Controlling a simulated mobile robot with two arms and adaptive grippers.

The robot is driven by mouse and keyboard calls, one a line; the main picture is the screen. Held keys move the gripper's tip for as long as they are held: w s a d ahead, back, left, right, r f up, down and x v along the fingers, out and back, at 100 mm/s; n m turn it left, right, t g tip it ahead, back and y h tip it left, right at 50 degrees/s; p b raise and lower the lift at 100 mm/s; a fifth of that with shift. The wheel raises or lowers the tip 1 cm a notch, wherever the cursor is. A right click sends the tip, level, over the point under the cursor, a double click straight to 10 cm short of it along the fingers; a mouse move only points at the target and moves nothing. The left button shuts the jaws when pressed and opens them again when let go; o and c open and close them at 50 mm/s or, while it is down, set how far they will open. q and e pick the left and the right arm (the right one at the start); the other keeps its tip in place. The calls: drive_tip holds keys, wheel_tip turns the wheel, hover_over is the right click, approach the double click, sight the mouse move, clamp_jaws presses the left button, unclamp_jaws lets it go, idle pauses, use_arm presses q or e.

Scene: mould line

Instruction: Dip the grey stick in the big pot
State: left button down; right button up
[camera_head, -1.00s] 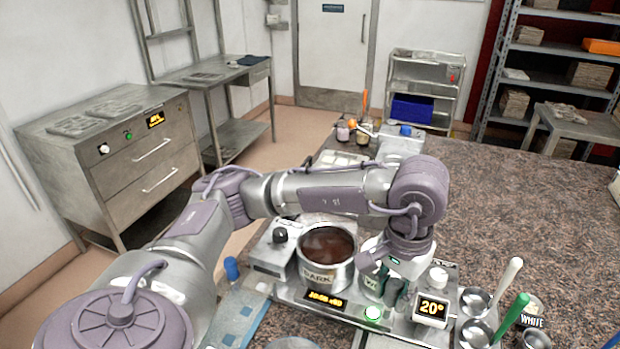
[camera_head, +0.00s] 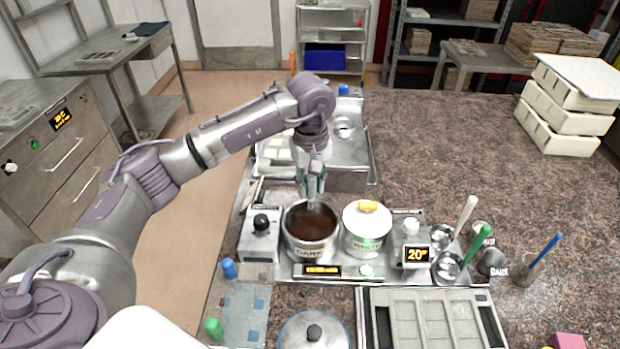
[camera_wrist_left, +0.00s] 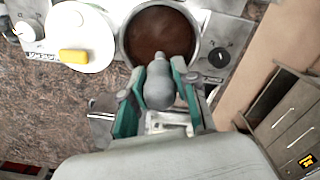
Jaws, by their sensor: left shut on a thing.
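My left gripper (camera_head: 312,190) is above the far rim of the big pot in the head view. It is shut on the grey stick (camera_wrist_left: 160,88), whose rounded grey end shows between the green-edged fingers in the left wrist view. The big pot (camera_head: 311,250) is steel, labelled DARK, and holds dark brown liquid; it also shows in the left wrist view (camera_wrist_left: 125,45). The stick overlaps the pot's rim and liquid in the left wrist view. I cannot tell whether its lower end touches the liquid. My right gripper is not in view.
A lidded pot (camera_head: 367,238) with a yellow knob stands right of the big pot. A 20° display (camera_head: 416,256) and ladles in small cups (camera_head: 447,266) are further right. A grey mould (camera_head: 425,318) lies in front.

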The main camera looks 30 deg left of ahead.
sight(311, 209)
use_arm(q)
drive_tip(key=shift+d+f, duration=0.1)
drive_tip(key=shift+f, duration=0.35)
drive_tip(key=shift+f+b, duration=0.55)
drive_tip(key=shift+f, duration=0.9)
drive_tip(key=shift+f+b, duration=2.8)
drive_tip(key=shift+b, duration=0.15)
drive_tip(key=shift+r, duration=0.1)
drive_tip(key=shift+r+p, duration=0.85)
drive_tip(key=shift+r, duration=0.75)
drive_tip(key=shift+r+p, duration=1)
drive_tip(key=shift+r, duration=1.05)
